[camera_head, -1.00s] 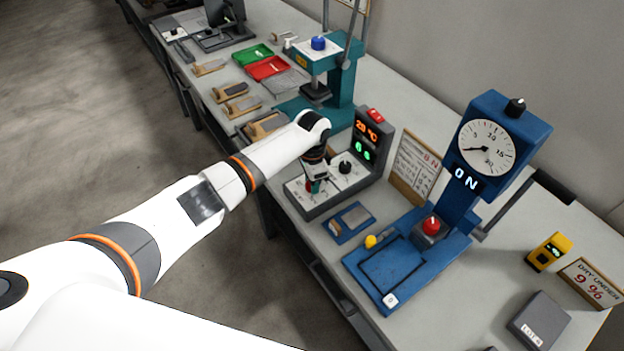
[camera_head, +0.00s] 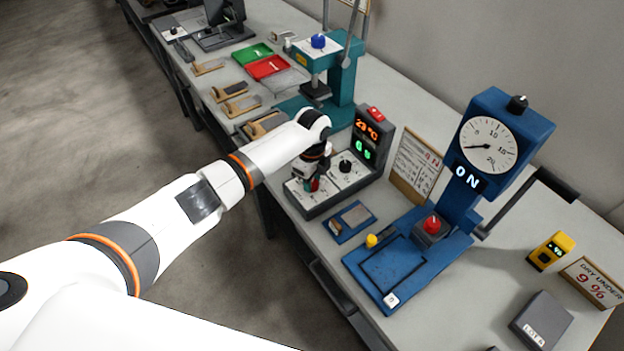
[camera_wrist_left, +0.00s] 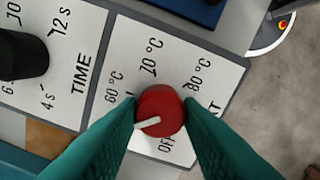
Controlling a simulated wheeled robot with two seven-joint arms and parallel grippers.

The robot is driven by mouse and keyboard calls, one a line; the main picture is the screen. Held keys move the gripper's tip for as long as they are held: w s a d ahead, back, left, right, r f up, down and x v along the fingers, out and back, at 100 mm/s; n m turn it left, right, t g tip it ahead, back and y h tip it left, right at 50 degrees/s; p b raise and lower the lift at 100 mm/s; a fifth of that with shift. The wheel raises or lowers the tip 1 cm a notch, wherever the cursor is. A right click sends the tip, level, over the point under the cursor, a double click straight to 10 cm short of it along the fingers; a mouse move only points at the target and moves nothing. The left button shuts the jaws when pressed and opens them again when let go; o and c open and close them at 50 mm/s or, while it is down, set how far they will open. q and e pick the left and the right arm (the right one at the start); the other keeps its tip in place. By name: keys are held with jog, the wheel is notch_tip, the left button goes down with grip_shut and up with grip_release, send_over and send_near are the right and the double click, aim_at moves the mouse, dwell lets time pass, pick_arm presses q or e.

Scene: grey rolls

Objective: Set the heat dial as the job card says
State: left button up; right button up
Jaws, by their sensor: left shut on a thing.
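The heat dial (camera_wrist_left: 161,111) is a round red knob with a white pointer line, on the white panel of a grey control box (camera_head: 318,207). My left gripper (camera_wrist_left: 160,116) is shut on it, a teal finger on each side. In the left wrist view the pointer points left and slightly down, toward the left finger. Marks 60, 70 and 80 °C show above the knob; the OFF mark below is partly covered. The job card (camera_head: 416,167) stands on a wooden board behind the box; its writing is too small to read. My right gripper is out of view.
The black time dial (camera_wrist_left: 24,57) sits beside the heat dial. A lit display (camera_head: 367,140) with a red switch (camera_head: 375,114) rises behind. A teal press (camera_head: 341,85) stands beyond, and a blue gauge stand (camera_head: 462,205) to the right.

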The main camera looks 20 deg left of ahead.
pick_arm(q)
jog(key=m+b, duration=0.1)
jog(key=m, duration=0.3)
jog(key=shift+m+b, duration=0.3)
jog(key=shift+m, duration=1.6)
jog(key=shift+r+m, duration=0.1)
jog(key=shift+m, duration=0.2)
jog(key=o, duration=1)
jog(key=shift+c, duration=0.2)
notch_tip(320, 180, up, 12)
jog(key=b, duration=0.2)
